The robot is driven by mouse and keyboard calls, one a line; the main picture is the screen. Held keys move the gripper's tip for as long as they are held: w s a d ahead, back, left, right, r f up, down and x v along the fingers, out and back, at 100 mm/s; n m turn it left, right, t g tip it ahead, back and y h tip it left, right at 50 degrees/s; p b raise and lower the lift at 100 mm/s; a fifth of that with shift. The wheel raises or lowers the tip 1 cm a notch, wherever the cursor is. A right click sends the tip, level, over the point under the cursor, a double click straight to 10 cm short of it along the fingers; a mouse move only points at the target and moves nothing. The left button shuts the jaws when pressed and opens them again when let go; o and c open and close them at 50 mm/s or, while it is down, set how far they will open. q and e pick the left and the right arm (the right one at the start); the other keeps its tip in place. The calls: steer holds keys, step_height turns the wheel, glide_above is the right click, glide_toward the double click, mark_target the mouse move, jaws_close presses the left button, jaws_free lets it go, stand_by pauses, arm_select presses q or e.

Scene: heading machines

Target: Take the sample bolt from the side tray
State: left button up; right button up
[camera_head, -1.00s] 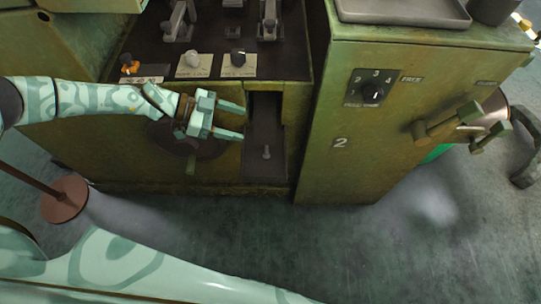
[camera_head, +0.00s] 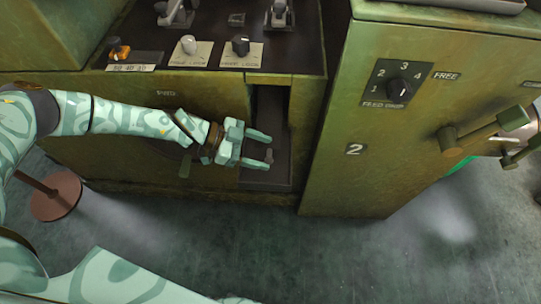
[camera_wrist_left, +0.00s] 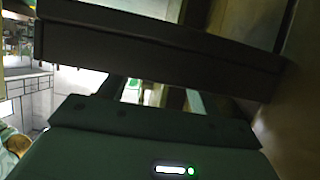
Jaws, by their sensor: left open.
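The side tray (camera_head: 265,183) is a dark narrow recess in the front of the green machine. My left gripper (camera_head: 267,151) is open at the tray, its two pale green fingers pointing right across it, one above the other. The sample bolt cannot be made out clearly; a small shape at the lower fingertip may be the bolt or part of the finger. In the left wrist view, a dark bar crosses ahead of the gripper and no bolt shows. My right gripper is not in view.
A green cabinet (camera_head: 385,165) marked 2, with a feed knob (camera_head: 398,89) and protruding handles (camera_head: 485,132), stands close on the right. Levers and knobs sit on the dark panel (camera_head: 215,20) above the tray. A round brown base (camera_head: 57,196) stands on the floor at left.

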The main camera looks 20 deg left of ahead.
arm_select(q)
steer(key=shift+w+d+f, duration=0.15)
steer(key=shift+d+f, duration=0.25)
steer(key=shift+d, duration=0.15)
steer(key=shift+r, duration=0.15)
steer(key=c, duration=1.1)
steer(key=shift+r, duration=0.1)
